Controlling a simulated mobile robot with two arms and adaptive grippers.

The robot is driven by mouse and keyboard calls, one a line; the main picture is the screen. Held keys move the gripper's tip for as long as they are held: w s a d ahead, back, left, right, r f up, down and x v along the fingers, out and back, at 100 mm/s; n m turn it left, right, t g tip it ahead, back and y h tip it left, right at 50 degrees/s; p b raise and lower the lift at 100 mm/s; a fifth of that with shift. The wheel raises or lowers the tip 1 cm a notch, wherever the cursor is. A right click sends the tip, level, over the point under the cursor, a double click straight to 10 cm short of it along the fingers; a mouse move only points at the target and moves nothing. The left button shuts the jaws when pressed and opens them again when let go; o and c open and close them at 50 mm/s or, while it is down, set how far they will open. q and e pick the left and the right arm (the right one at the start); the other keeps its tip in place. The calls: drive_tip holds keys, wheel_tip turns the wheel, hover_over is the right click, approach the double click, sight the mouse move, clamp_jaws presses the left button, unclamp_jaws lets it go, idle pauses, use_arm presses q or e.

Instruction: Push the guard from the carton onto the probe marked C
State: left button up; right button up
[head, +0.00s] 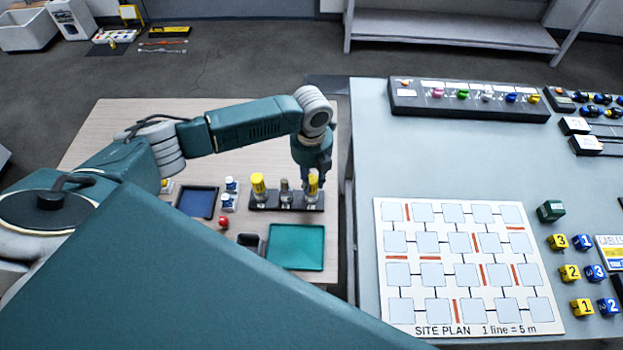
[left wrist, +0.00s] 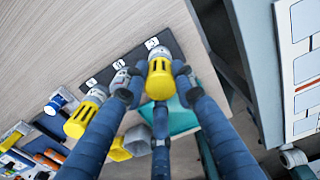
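A black rack (head: 265,207) on the wooden table holds three upright probes; its white labels are too small to read surely. The left probe wears a yellow guard (head: 258,186), and the middle probe (head: 285,192) is bare grey metal. A yellow guard (head: 313,186) is at the rack's right-end position, which also shows in the left wrist view (left wrist: 160,82). My left gripper (left wrist: 160,72) is around this guard from above, its fingertips closed against its sides. Whether the guard is fully seated is hidden. A dark grey open box (head: 250,243), possibly the carton, stands in front. My right gripper is out of view.
A teal tray (head: 296,265) lies in front of the rack, with a dark blue tray (head: 197,215) and a red knob (head: 223,222) to the left. A grey table (head: 365,150) with a site plan (head: 455,238) stands close on the right.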

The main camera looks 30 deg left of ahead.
sight(311, 179)
use_arm(q)
clamp_jaws()
drive_tip(key=o, duration=1.2)
unclamp_jaws()
drive_tip(key=shift+o, duration=1.2)
drive_tip(key=shift+r+p, duration=0.7)
drive_tip(key=shift+p, duration=0.1)
wheel_tip(311, 179, up, 6)
drive_tip(key=p, duration=0.5)
drive_tip(key=shift+f, duration=0.1)
